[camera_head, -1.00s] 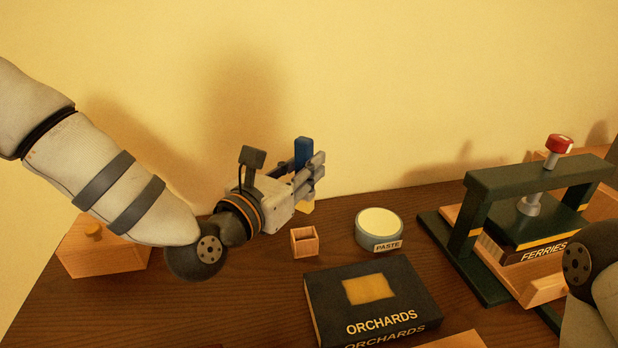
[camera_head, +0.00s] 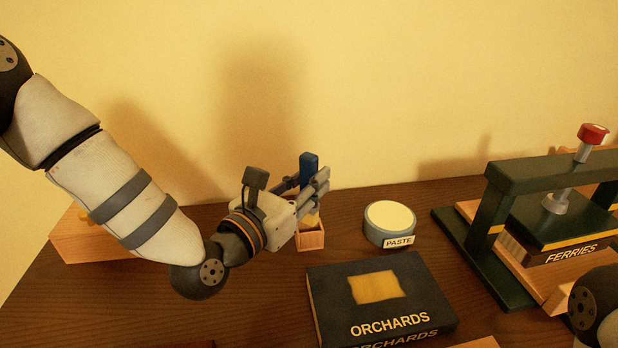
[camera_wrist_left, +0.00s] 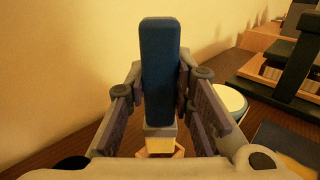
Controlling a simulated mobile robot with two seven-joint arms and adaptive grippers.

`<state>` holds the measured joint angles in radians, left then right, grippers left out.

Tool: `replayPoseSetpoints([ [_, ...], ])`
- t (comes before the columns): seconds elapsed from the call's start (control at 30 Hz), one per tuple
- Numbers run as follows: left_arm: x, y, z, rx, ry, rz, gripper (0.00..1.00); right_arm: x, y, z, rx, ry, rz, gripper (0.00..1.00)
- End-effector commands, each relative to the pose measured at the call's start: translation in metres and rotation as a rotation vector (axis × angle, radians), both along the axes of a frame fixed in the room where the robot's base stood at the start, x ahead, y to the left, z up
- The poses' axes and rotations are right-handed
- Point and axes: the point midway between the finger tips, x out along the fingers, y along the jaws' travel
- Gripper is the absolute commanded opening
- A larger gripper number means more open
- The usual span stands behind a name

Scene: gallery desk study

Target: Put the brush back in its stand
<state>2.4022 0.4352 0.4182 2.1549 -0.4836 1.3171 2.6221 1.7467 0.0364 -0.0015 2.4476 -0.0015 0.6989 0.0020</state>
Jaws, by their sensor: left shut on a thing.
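The brush (camera_head: 309,166) has a blue handle and pale yellow bristles, and it stands upright. My left gripper (camera_head: 316,187) is shut on it; in the left wrist view the blue handle (camera_wrist_left: 160,72) rises between the fingers. The stand (camera_head: 310,241) is a small open wooden box on the desk, just below the gripper. The bristle end is at the stand's opening and looks partly within it; how deep it goes is hidden. In the left wrist view the stand is mostly hidden beneath the bristles. My right gripper is out of view.
The paste tub (camera_head: 389,222) stands close to the right of the stand. The black ORCHARDS book (camera_head: 420,297) lies in front. A dark green press (camera_head: 485,222) holding the FERRIES book stands at right. A wooden box (camera_head: 85,246) is behind my left arm.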

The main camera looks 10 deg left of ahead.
Motion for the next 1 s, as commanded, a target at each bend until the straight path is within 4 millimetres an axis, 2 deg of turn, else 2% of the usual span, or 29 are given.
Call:
replayPoseSetpoints([
  [0.1,0.0,0.0,-0.001,0.0,-0.001,0.001,0.0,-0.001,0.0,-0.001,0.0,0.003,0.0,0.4],
  [0.13,0.0,0.0,-0.001,0.0,-0.001,0.0,0.26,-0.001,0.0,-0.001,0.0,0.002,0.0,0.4],
  [0.2,0.0,0.0,-0.001,0.0,-0.001,0.0,0.42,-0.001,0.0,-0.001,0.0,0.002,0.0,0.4],
  [0.5,0.0,0.0,0.0,0.001,-0.001,0.0,0.42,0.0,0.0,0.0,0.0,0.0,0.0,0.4],
  [0.63,-0.001,-0.001,0.019,0.003,-0.011,-0.003,0.42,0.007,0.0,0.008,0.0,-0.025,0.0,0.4],
  [0.7,-0.016,0.008,0.012,-0.001,0.0,0.002,0.42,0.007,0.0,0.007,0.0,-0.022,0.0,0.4],
  [1.0,-0.088,0.037,0.012,-0.004,0.002,0.003,0.42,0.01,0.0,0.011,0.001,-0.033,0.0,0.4],
])
